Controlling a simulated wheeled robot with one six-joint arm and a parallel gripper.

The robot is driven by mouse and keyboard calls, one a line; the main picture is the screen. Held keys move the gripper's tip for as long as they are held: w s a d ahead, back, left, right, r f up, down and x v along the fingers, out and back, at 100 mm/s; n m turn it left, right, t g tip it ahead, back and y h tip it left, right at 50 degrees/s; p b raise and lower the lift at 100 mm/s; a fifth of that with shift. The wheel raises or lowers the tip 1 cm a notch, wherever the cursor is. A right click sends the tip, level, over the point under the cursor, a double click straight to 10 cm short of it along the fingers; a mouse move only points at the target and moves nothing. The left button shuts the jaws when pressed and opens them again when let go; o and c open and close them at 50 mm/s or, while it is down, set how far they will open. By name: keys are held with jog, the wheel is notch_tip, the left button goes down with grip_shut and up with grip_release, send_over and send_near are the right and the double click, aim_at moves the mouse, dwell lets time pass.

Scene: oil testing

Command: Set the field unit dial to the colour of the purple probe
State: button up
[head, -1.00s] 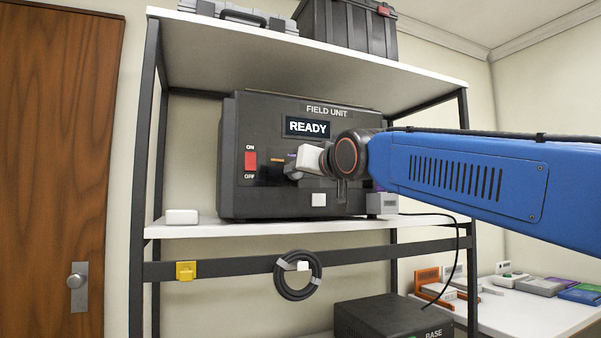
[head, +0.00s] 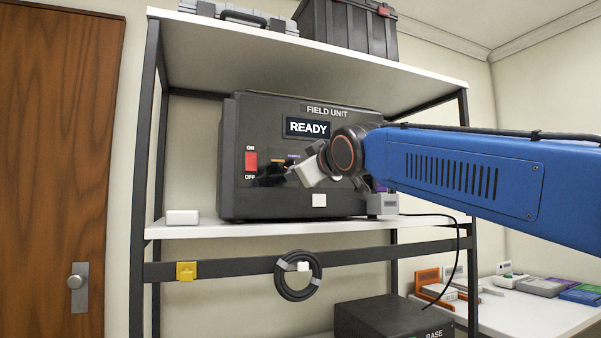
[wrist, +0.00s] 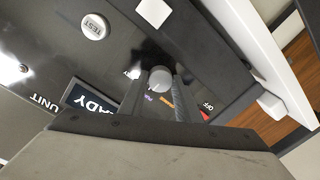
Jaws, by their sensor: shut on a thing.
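The field unit (head: 270,125) is a black box on the shelf, its screen reading READY. Its dial (wrist: 160,78), a light grey round knob, sits between the fingertips of my gripper (wrist: 158,90) in the wrist view; my gripper is shut on it. Small purple (wrist: 147,98) and orange (wrist: 166,102) labels show beside the dial. In the head view my gripper (head: 303,172) is tilted against the front panel and hides the dial. A grey block (head: 381,204) with a purple part above it stands at the unit's right; I cannot tell whether that is the purple probe.
A red ON/OFF switch (head: 251,161) is left of my gripper. A round TEST button (wrist: 93,26) shows in the wrist view. A small white box (head: 182,217) lies on the shelf at left. A table (head: 530,315) at right holds several coloured items. The upper shelf (head: 310,58) overhangs the unit.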

dwell(0.3)
jog(key=o, duration=1.1)
jog(key=shift+c, duration=0.2)
jog(key=shift+s, duration=0.1)
jog(key=v, duration=1.7)
jog(key=shift+s, duration=0.1)
